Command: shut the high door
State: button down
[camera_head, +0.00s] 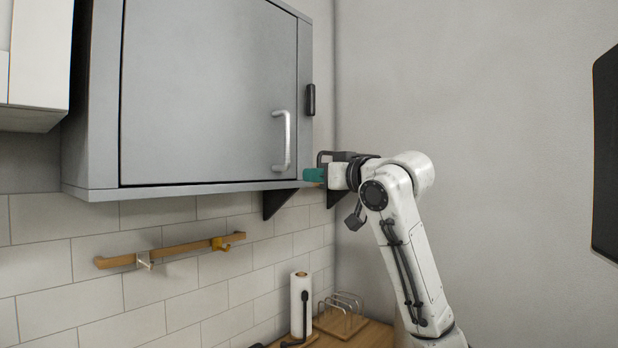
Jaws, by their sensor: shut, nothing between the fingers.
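The high door (205,95) is the flat grey front of a wall cabinet (305,70). It sits within the cabinet's frame with a thin dark line around it and looks flush or nearly so; I cannot tell whether a small gap is left. Its silver bar handle (286,142) stands upright at the door's lower right. My gripper (312,175) is shut and empty, with teal fingers pointing left. It is by the cabinet's lower right corner, right of the handle and apart from it. Whether the fingers touch the cabinet is not clear.
A small black fitting (311,99) is on the cabinet's right side. Below are a wooden wall rail (190,248), a paper roll (300,305) and a wire rack (342,308) on a wooden counter. A dark panel (606,155) is at far right. The wall between is bare.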

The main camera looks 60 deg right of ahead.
jog(key=b+v, duration=0.2)
jog(key=v, duration=0.6)
jog(key=shift+s+d, duration=0.3)
jog(key=shift+d, duration=0.05)
jog(key=shift+r, duration=0.1)
